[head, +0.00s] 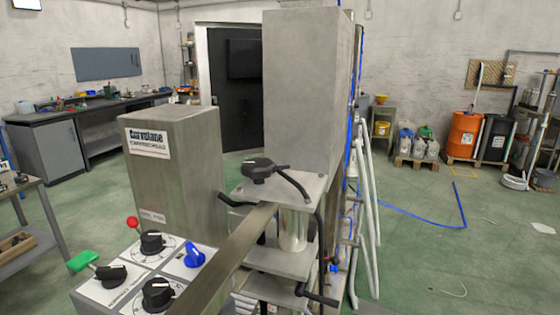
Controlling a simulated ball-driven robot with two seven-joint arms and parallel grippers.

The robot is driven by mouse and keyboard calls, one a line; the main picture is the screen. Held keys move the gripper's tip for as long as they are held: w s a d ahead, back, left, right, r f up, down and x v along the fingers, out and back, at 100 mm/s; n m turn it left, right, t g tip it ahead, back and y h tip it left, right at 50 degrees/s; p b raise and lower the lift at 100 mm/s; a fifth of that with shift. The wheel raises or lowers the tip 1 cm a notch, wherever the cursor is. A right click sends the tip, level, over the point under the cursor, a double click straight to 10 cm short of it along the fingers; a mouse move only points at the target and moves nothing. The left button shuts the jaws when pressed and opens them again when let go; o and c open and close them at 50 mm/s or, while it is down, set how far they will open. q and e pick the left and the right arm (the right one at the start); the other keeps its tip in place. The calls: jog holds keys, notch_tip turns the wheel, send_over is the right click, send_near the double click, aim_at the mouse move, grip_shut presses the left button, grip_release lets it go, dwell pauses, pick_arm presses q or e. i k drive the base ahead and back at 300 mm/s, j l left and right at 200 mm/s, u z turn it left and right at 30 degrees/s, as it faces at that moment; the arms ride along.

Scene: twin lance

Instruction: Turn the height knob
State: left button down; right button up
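A control panel (128,288) with several knobs is at the lower left of the head view. A black knob (152,243) on a round dial sits near the red-tipped lever. A second black knob (109,275) sits near the green handle, and a third black knob (157,293) is close to the bottom edge. A blue knob (193,256) is on the panel's right part. The small labels are not readable, so I cannot tell which is the height knob. Neither of my grippers shows in the head view.
A grey labelled box (175,180) rises behind the panel. A tall metal column (308,90) with a black handle (258,170) stands at the centre, and a long metal bar (225,265) runs from it towards the bottom edge. Green floor (440,270) is mostly open at right.

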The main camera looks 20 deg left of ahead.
aim_at(257, 169)
jog(key=u, duration=0.6)
jog(key=i+l+u, duration=0.1)
jog(key=l+u, duration=0.25)
jog(key=l, duration=0.15)
jog(key=l+u, duration=0.35)
jog(key=l, duration=0.15)
jog(key=l+u, duration=0.35)
jog(key=l, duration=0.2)
jog(key=i, duration=0.05)
